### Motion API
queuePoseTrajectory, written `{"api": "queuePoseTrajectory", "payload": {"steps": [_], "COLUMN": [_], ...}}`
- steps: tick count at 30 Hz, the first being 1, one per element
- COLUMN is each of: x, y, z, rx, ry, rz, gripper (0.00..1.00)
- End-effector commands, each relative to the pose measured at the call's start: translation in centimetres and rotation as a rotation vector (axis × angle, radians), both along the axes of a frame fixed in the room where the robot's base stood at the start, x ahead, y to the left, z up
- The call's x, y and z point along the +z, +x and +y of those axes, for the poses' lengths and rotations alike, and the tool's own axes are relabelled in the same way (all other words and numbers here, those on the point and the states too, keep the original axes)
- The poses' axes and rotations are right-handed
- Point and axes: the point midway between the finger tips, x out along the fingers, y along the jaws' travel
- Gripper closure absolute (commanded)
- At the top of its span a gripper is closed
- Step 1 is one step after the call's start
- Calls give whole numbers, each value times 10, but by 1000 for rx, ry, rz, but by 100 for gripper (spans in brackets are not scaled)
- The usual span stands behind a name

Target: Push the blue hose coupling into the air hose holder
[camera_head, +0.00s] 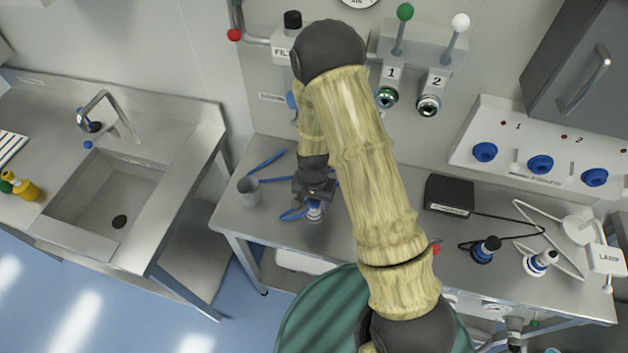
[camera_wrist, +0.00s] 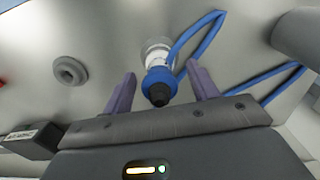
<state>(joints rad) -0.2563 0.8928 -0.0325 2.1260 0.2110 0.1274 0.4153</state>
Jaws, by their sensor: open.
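The blue hose coupling (camera_wrist: 158,85) has a black tip, a blue collar and a white lower part, with a blue hose (camera_wrist: 195,38) beside it. In the head view the coupling (camera_head: 314,210) is on the steel table just below my gripper (camera_head: 315,192). In the wrist view my gripper (camera_wrist: 160,90) is open, one finger on each side of the coupling with gaps. Whether the white part sits in a fitting is unclear. A grey round socket (camera_wrist: 70,72) shows on the table to the left; I cannot tell if it is the air hose holder.
A grey cup (camera_head: 248,191) stands left of the coupling near blue hose pieces. A black box (camera_head: 449,196), a black plug (camera_head: 487,249) and a white plug (camera_head: 540,262) are on the table's right. Two numbered wall valves (camera_head: 387,97) are behind. My arm hides the table's middle.

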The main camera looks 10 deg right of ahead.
Motion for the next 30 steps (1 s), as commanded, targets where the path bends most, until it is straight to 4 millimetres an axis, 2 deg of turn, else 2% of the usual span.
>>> {"api": "queuePoseTrajectory", "payload": {"steps": [11, 30], "x": [48, 148], "y": [1, 1], "z": [0, 0], "rx": [0, 0], "ry": [1, 2], "rz": [-5, -4], "gripper": [41, 41]}}
